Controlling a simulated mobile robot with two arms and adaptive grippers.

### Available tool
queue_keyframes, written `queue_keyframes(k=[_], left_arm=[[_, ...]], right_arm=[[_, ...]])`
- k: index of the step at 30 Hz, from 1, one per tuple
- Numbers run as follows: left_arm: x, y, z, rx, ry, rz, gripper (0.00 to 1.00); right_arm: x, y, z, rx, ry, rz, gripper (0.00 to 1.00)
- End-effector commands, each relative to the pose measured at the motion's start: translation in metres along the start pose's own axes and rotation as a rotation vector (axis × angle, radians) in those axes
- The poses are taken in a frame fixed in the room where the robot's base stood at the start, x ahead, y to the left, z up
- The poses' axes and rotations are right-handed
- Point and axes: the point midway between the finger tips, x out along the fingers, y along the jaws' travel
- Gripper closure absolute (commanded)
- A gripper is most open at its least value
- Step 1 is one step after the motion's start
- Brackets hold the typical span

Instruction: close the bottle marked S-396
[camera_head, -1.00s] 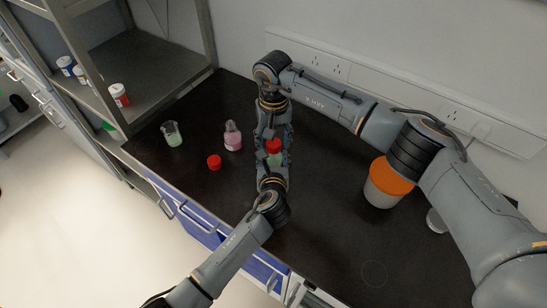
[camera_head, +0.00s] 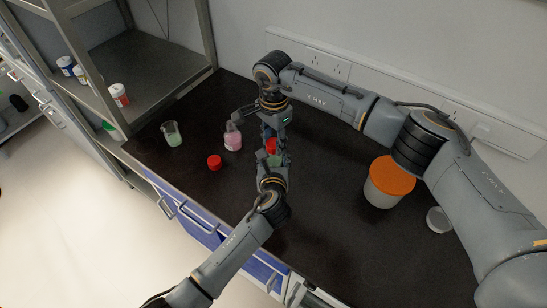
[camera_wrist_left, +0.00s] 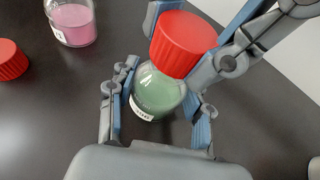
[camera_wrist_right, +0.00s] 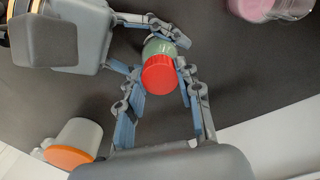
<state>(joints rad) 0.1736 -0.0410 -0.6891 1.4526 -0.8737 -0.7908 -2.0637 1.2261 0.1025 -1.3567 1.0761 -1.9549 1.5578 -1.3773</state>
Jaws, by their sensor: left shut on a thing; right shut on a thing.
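A bottle of green liquid (camera_wrist_left: 158,92) stands between the fingers of my left gripper (camera_wrist_left: 155,110). Its white label is too small to read. A red cap (camera_wrist_left: 184,44) sits at the bottle's mouth; whether it is fully seated I cannot tell. My right gripper (camera_wrist_right: 160,85) is shut on the red cap (camera_wrist_right: 160,73) from above, with the green bottle (camera_wrist_right: 156,47) below it. In the head view the left gripper (camera_head: 273,168) comes from the front and the right gripper (camera_head: 273,143) from behind; the bottle is largely hidden between them.
A flask of pink liquid (camera_head: 233,140) stands left of the grippers, with a loose red cap (camera_head: 214,162) in front of it. A beaker (camera_head: 172,138) stands further left. A tub with an orange lid (camera_head: 388,185) and a small clear dish (camera_head: 438,221) are at right. The front middle counter is clear.

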Motion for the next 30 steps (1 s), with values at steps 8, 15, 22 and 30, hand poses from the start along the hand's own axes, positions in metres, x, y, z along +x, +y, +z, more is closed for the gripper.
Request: queue_keyframes(k=[8, 15, 22, 30], left_arm=[[0.0002, 0.0006, -0.0012, 0.0, 0.002, 0.001, 1.0], [0.0002, 0.0006, -0.0012, 0.0, 0.002, 0.001, 1.0], [0.0002, 0.0006, -0.0012, 0.0, 0.002, 0.001, 1.0], [0.0002, 0.0006, -0.0011, 0.0, 0.002, 0.001, 1.0]], right_arm=[[0.0007, 0.0005, -0.0001, 0.598, 0.0, 0.001, 1.0], [0.0011, 0.0004, 0.0002, 1.117, 0.0, 0.0, 1.0], [0.0015, 0.0004, 0.0005, 1.616, -0.001, 0.0, 1.0], [0.0018, 0.0001, 0.0008, 2.205, -0.001, 0.001, 1.0]])
